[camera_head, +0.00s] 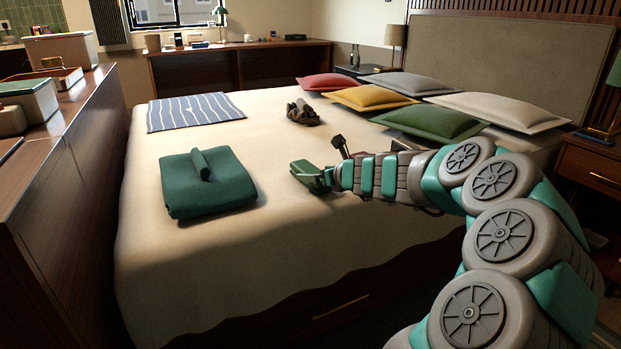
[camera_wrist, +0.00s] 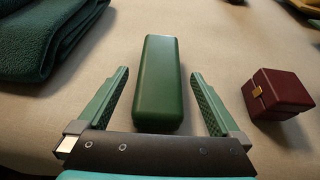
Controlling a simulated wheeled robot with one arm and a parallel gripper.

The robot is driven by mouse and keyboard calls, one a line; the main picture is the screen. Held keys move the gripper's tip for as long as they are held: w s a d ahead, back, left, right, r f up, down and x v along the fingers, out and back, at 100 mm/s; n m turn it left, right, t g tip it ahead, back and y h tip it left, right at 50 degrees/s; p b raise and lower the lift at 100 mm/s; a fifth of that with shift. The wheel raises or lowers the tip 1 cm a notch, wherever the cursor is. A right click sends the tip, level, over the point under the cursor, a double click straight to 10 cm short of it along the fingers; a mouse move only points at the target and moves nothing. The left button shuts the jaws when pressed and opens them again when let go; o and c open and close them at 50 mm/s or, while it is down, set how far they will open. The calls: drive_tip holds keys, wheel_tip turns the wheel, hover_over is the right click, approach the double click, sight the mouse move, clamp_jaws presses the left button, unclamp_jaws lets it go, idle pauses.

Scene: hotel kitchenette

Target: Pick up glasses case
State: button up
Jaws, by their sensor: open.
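The glasses case appears to be the long, rounded dark green case (camera_wrist: 160,85) lying on the bed in the middle of the wrist view. My gripper (camera_wrist: 160,73) is open, with one green finger on each side of the case's near part and visible gaps between. The case is not held. In the head view my gripper (camera_head: 309,178) is low over the bed, right of the folded green blanket. There I cannot tell the case apart from the green fingers.
A dark red box (camera_wrist: 277,94) with a gold clasp lies just right of my right finger. The folded green blanket (camera_head: 225,185) is to the left, with a green roll (camera_head: 201,164) on it. A striped cloth (camera_head: 195,112), a dark brown bundle (camera_head: 302,113) and several pillows lie farther back.

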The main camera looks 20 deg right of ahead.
sight(314, 172)
drive_tip(key=x, duration=0.4)
drive_tip(key=shift+a+b, duration=0.1)
drive_tip(key=shift+b, duration=0.3)
drive_tip(key=c, duration=1.4)
drive_tip(key=shift+r, duration=0.1)
